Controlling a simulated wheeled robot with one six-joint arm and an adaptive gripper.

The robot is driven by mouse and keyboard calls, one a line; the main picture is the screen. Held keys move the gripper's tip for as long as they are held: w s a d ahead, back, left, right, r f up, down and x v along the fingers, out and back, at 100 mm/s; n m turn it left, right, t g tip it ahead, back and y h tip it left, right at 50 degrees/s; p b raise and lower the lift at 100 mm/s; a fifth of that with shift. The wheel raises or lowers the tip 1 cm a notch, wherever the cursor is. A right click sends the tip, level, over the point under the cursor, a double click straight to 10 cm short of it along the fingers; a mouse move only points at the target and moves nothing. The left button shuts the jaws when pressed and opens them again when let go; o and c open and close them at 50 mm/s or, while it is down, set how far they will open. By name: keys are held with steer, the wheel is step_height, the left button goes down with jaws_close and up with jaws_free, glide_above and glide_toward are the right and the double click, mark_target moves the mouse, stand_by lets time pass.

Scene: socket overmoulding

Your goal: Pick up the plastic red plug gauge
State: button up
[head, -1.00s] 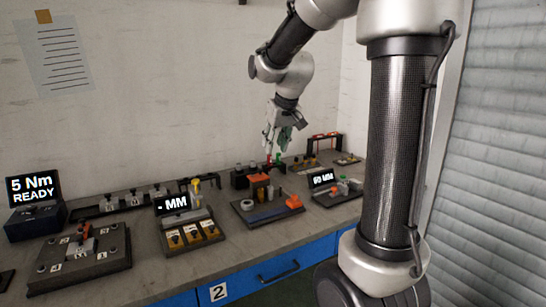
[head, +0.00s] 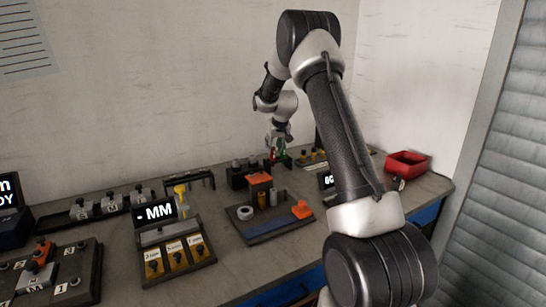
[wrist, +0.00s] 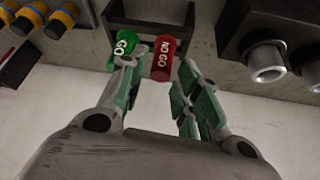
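The red plug gauge (wrist: 163,57), marked NO GO, shows in the wrist view just ahead of my gripper (wrist: 161,64). The gripper is open, with green-padded fingers to the left and right of the red gauge. A gap shows on the right side; the left finger is close to the red gauge. A green plug gauge (wrist: 125,42), marked GO, stands just left of it, partly behind the left finger. In the head view my gripper (head: 278,146) is low over the back of the bench, and the red gauge is small and mostly hidden there.
A dark rack (wrist: 150,22) is behind the gauges. Grey cylinders (wrist: 265,55) stand to the right and orange-banded cylinders (wrist: 30,18) to the left in the wrist view. A red bin (head: 407,163) stands at the bench's right end. A fixture tray (head: 270,232) lies in front.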

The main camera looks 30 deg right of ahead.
mark_target(273, 148)
steer(key=x, duration=0.3)
steer(key=shift+w+f, duration=0.1)
steer(key=shift+f, duration=0.05)
jaws_close()
